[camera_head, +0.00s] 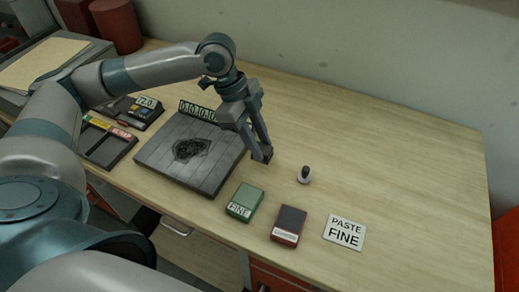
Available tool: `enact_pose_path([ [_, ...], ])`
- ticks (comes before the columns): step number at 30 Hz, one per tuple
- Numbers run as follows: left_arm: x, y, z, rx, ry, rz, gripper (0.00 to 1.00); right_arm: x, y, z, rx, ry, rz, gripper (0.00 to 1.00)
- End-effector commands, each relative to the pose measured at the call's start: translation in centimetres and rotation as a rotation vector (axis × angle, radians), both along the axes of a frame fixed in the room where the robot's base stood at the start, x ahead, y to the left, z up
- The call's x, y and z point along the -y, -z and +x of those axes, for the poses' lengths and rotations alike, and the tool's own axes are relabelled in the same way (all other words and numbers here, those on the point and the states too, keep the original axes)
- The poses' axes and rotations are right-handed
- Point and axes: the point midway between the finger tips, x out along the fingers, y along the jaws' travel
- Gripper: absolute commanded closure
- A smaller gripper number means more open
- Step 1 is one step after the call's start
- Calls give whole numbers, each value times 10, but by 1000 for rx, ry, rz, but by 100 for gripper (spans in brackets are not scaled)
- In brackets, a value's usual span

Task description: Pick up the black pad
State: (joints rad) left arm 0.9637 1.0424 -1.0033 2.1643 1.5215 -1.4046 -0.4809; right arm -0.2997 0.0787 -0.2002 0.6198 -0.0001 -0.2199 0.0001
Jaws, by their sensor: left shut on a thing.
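My left gripper (262,152) points down over the table, just right of the grey plate (170,165). Its fingers are shut on a small dark thing, mostly hidden between the fingertips. I cannot tell whether this is the black pad. A small block with a dark top and reddish sides (289,224) lies on the table in front of the gripper, apart from it, with a pale label on its front. A green block (245,202) marked FINE lies left of it. My right gripper is not in view.
A display (198,111) stands behind the plate, and a dark tray (107,146) lies left. The table's right side is clear.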

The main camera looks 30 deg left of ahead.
Motion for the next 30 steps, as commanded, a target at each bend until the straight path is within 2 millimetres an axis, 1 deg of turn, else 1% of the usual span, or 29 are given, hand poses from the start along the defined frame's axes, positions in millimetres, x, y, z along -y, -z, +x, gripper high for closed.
enact_pose_path([
  [2,0,-12,1,6,1,-1,93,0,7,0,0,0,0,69],
  [12,66,-51,-2,4,7,-3,93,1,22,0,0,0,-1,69],
  [18,96,-70,-3,3,5,-1,93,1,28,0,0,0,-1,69],
  [24,113,-81,-4,1,2,-1,93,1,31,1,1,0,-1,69],
  [30,117,-84,-4,-1,-1,0,93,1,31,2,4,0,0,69],
])
